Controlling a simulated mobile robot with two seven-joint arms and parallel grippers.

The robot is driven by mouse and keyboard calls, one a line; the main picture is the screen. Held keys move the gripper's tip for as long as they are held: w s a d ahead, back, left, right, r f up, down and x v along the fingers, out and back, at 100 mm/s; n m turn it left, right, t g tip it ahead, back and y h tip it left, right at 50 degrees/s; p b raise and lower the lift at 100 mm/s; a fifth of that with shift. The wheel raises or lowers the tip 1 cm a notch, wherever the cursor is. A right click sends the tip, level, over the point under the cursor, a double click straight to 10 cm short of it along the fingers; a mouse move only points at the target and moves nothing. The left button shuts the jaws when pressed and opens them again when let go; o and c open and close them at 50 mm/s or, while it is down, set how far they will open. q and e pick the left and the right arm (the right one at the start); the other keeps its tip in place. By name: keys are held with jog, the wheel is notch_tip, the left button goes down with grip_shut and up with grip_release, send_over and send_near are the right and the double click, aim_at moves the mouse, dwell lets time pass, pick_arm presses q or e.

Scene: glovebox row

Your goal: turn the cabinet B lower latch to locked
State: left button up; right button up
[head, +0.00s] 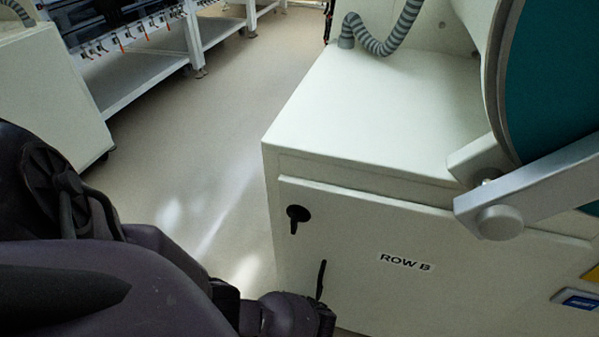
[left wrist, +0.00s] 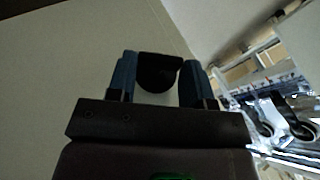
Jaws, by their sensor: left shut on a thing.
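The cabinet marked ROW B (head: 430,285) stands at the right in the head view. A black upper latch (head: 298,218), a round piece with its handle hanging down, sits near the left edge of its front. My left gripper (left wrist: 160,66) is low at this front, and in the left wrist view its blue fingers stand on both sides of a black rounded piece, the lower latch (left wrist: 157,73). The gripper is shut on it. In the head view my wrist hides most of that place, and the latch's angle is hard to tell. My right gripper is not in view.
A grey bracket with a round knob (head: 500,222) and a teal window (head: 560,80) are at the right. A ribbed hose (head: 385,40) stands on the cabinet top. Open floor (head: 215,150) lies left of the cabinet; a white rack (head: 150,75) stands beyond.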

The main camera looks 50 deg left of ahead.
pick_arm(q)
jog(key=shift+f+y, duration=0.1)
jog(key=shift+y, duration=0.2)
dwell(0.4)
jog(key=o, duration=0.9)
jog(key=shift+d, duration=0.1)
